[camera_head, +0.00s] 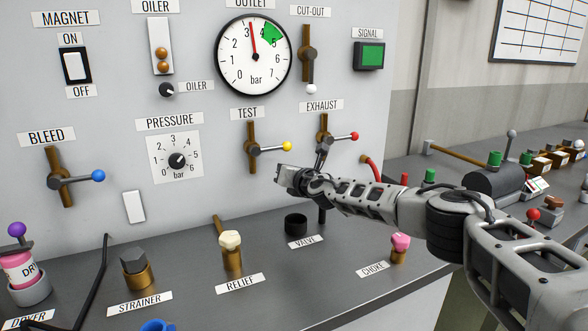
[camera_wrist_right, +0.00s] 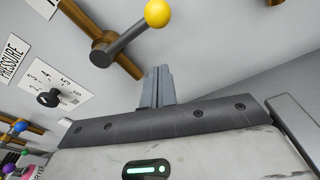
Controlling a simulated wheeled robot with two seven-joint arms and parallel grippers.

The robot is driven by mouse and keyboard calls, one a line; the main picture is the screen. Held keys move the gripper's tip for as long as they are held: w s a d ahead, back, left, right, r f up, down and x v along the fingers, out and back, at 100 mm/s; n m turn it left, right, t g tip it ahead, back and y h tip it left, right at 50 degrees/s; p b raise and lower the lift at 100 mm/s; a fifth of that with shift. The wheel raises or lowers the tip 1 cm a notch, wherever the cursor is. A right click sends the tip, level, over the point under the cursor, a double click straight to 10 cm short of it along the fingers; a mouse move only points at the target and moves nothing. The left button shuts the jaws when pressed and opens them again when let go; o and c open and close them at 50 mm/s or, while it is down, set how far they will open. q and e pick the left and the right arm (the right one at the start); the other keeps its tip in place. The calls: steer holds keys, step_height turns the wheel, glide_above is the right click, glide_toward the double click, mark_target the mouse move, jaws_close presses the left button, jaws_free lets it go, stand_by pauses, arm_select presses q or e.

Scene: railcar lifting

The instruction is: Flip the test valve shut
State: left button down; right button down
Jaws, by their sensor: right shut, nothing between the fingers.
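The test valve (camera_head: 254,149) is on the grey panel under the TEST label, on a vertical brass pipe. Its lever points right, about level, and ends in a yellow knob (camera_head: 287,146). In the right wrist view the test valve (camera_wrist_right: 101,57) and its yellow knob (camera_wrist_right: 158,13) show just beyond the fingers. My right gripper (camera_head: 279,172) is shut and empty, just below the yellow knob and apart from it in the wrist view; its fingers (camera_wrist_right: 158,85) are together. My left gripper is in neither view.
The exhaust valve (camera_head: 325,139) with a red knob is just right of the test valve, close above my right wrist. The pressure dial (camera_head: 177,160) is to the left. The relief fitting (camera_head: 231,250) and a black valve socket (camera_head: 296,223) stand on the bench below.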

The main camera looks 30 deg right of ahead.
steer(key=s, duration=0.6)
steer(key=shift+r+p, duration=0.25)
steer(key=shift+p, duration=0.1)
